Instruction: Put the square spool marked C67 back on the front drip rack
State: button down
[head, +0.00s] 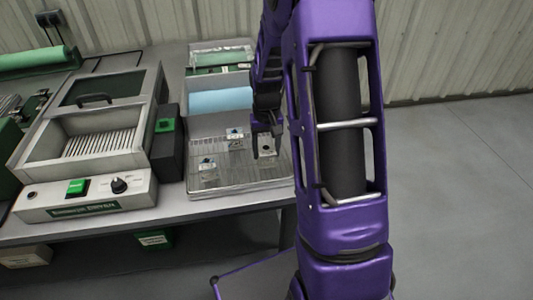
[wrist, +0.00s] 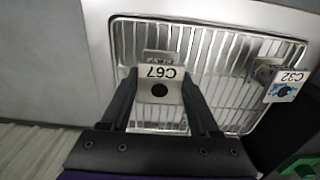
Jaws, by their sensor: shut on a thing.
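The square spool marked C67 (wrist: 160,86) is between the two fingers of my gripper (wrist: 160,98) in the wrist view, its label upside down. In the head view my gripper (head: 265,150) is over the right part of the front drip rack (head: 245,180), a wire rack in a shallow metal tray, with a small pale spool at its fingers. The rack's bars also show behind the spool in the wrist view (wrist: 222,65). I cannot tell whether the spool touches the bars.
A spool marked C32 (wrist: 286,84) is at the right of the rack in the wrist view. In the head view, one spool (head: 207,171) sits front left and another (head: 235,138) farther back. A dryer-like box (head: 95,150) stands left.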

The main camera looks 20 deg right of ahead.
aim_at(266, 149)
jog(key=shift+f, duration=0.5)
jog(key=shift+f, duration=0.2)
jog(key=shift+c, duration=0.6)
grip_release()
jog(key=shift+r, duration=0.15)
notch_tip(266, 149, up, 12)
jog(key=p, duration=0.2)
